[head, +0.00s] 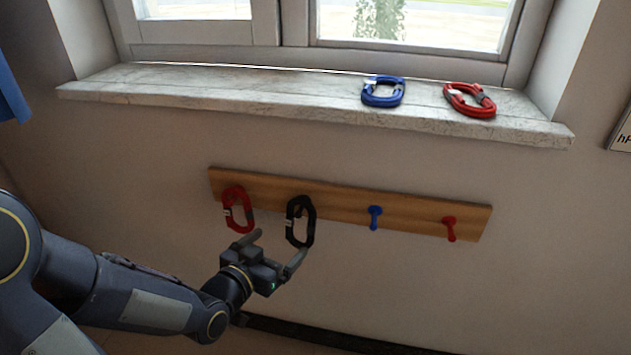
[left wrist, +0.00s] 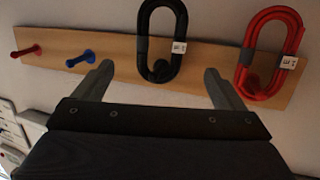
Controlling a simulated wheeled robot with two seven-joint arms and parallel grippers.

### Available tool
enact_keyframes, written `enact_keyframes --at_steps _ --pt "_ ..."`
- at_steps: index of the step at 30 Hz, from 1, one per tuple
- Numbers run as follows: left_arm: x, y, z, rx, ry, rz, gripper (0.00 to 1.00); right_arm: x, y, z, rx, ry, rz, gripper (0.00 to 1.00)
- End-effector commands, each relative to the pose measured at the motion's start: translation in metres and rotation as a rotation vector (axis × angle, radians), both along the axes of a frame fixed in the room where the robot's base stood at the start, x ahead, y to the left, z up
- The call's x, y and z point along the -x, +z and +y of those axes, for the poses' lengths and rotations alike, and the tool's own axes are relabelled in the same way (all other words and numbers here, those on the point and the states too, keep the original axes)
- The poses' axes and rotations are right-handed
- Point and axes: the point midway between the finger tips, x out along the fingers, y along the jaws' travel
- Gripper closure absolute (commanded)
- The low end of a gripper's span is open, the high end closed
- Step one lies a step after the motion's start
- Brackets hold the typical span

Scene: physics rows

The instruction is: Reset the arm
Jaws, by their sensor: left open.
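My left gripper (head: 275,249) is open and empty, below the wooden hook board (head: 340,203). Its two fingers are spread apart just under a black cable coil (head: 290,222) that hangs on the board. In the left wrist view, the black coil (left wrist: 146,48) hangs between and beyond the fingertips (left wrist: 158,78). I cannot tell whether a fingertip touches it. A red cable coil (head: 237,210) hangs at the left end of the board and shows at the right in the left wrist view (left wrist: 259,82). My right gripper is not in view.
A blue peg (head: 375,217) and a red peg (head: 450,228) on the board are bare. A blue coil (head: 383,103) and a red coil (head: 470,112) lie on the windowsill (head: 220,95) above. The wall between sill and board is clear.

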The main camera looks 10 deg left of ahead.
Motion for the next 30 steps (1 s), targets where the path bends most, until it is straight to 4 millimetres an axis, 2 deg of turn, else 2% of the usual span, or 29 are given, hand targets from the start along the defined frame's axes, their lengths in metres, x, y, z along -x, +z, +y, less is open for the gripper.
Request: enact_keyframes --at_steps 5,8,12,15,21,29,30 --pt "0.006 0.003 0.012 -0.004 0.036 0.066 0.08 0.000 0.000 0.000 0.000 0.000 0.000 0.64" --pt "0.019 0.006 0.027 0.004 0.086 0.175 0.08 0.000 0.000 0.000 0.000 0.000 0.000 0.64" --pt "0.058 0.008 0.046 0.052 0.157 0.379 0.08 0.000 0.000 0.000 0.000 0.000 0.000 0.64" --pt "0.092 0.009 0.050 0.100 0.183 0.518 0.08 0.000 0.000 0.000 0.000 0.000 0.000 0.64" --pt "0.151 0.011 0.044 0.180 0.188 0.720 0.08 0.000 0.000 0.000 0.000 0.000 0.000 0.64" --pt "0.216 0.017 0.029 0.254 0.154 0.907 0.08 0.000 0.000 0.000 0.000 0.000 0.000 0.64" --pt "0.219 0.032 0.028 0.254 0.150 0.920 0.08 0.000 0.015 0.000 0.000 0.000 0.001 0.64"
